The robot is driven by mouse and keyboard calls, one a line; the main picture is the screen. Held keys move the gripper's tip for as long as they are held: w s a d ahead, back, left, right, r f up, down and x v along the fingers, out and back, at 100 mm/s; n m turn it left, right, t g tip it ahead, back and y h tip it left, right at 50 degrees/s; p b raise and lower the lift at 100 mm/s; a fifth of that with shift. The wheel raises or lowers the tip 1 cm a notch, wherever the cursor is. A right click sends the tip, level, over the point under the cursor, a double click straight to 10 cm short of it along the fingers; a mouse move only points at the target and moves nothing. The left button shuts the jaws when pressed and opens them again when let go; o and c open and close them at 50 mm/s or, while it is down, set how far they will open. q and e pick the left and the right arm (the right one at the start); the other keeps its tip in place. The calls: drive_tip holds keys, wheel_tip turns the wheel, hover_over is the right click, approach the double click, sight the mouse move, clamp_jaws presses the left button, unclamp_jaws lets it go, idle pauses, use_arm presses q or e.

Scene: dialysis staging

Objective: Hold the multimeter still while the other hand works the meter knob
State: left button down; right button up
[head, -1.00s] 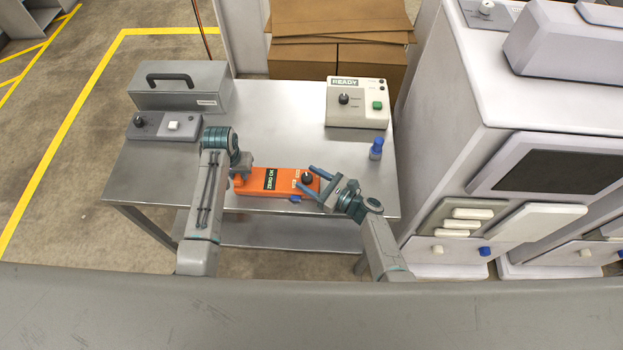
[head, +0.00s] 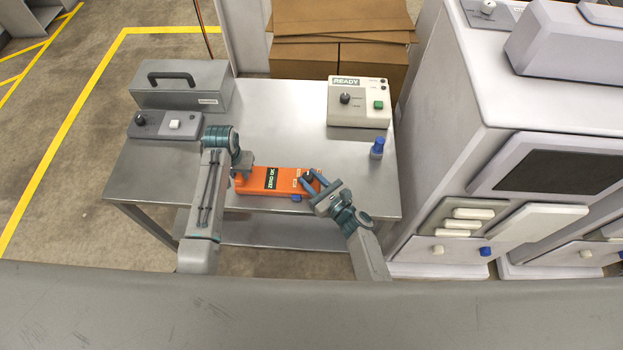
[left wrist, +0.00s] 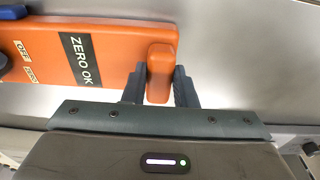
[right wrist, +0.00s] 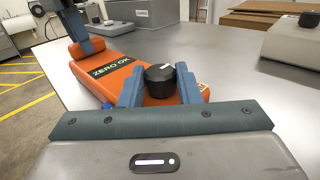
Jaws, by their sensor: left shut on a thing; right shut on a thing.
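The orange multimeter (head: 258,186) lies on the metal table, its display reading ZERO OK; it also shows in the left wrist view (left wrist: 110,55) and right wrist view (right wrist: 112,87). My left gripper (left wrist: 159,88) is shut on the raised orange grip (left wrist: 160,70) at the meter's left end. The black meter knob (right wrist: 160,80) with a white mark is at the right end. My right gripper (right wrist: 160,88) is shut with one finger on each side of the knob. In the head view its fingers (head: 311,180) largely hide the knob. A small blue part (head: 296,198) shows at the meter's front edge.
A READY box (head: 358,105) stands at the table's back right, with a blue-capped bottle (head: 377,148) in front. A grey case (head: 181,88) and a grey control box (head: 165,126) stand at the left. The table middle (head: 278,125) is clear.

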drive_tip(key=o, duration=1)
drive_tip(key=v, duration=1.2)
drive_tip(key=shift+c, duration=0.2)
